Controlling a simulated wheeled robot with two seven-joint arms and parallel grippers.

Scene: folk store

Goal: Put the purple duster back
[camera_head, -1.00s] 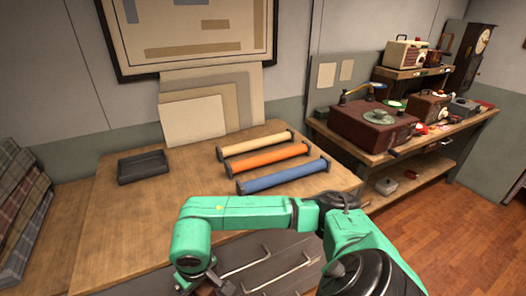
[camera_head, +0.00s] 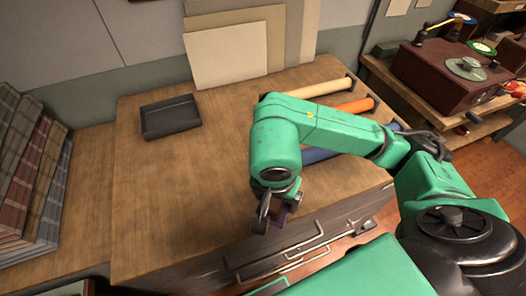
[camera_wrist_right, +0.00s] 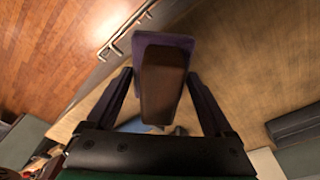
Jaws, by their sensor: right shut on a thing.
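The purple duster, a brown block with a purple pad, is held between the fingers of my right gripper (camera_head: 276,212). In the head view only a small purple part of the duster (camera_head: 280,218) shows, over the front part of the wooden table. In the right wrist view the duster (camera_wrist_right: 164,85) fills the space between the fingers of the right gripper (camera_wrist_right: 163,92), with its purple edge at the top. A dark, empty-looking tray (camera_head: 170,133) lies on the table to the left and farther back. My left gripper is not in view.
The wooden table (camera_head: 190,190) is clear around the tray. Cream (camera_head: 320,88), orange (camera_head: 355,105) and blue rolls lie partly behind my right arm. Plaid fabrics (camera_head: 30,170) stand at the left. A red record player (camera_head: 440,75) stands on the bench at the right.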

